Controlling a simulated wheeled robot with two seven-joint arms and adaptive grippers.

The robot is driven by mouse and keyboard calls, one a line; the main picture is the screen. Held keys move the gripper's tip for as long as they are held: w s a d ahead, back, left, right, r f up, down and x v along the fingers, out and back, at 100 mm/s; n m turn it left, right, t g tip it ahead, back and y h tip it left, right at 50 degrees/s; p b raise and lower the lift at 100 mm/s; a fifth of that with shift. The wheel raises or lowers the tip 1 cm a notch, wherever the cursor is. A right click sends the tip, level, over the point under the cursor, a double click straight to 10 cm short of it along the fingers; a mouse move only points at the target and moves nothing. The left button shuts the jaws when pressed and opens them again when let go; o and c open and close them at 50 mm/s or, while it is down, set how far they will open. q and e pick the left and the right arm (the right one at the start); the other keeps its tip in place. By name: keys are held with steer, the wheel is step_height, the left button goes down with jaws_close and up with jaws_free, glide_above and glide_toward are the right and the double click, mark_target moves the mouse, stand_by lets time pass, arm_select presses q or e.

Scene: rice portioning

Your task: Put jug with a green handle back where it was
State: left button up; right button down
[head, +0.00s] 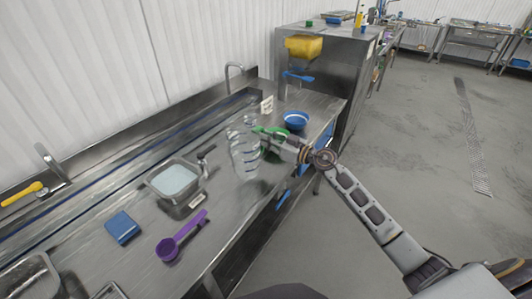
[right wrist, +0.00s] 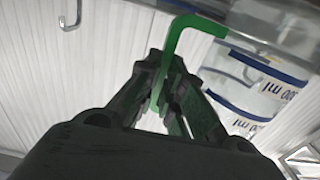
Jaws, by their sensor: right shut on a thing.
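The jug (head: 244,158) is clear, with dark blue bands and a green handle (head: 268,130). It is over the steel counter near the middle of the head view; I cannot tell whether its base touches the counter. My right gripper (head: 283,139) is at the jug's right side, shut on the green handle. In the right wrist view the fingers (right wrist: 172,88) close around the handle (right wrist: 180,45), and the jug's body (right wrist: 262,75) with its "ml" marks is at the upper right. My left gripper is not in view.
A blue bowl (head: 296,120) stands right of the jug, and a small white card (head: 267,105) behind it. A steel container (head: 174,181), a blue block (head: 122,227) and a purple scoop (head: 180,238) are to the left. Counter in front of the jug is clear.

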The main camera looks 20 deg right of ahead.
step_height(320, 180, down, 4)
steer(key=shift+f+b, duration=0.1)
steer(key=shift+b, duration=0.7)
steer(key=shift+f, duration=0.2)
steer(key=c, duration=1.6)
jaws_free()
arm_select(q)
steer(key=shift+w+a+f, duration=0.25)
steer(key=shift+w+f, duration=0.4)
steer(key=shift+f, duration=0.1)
arm_select(e)
steer(key=shift+o, duration=0.2)
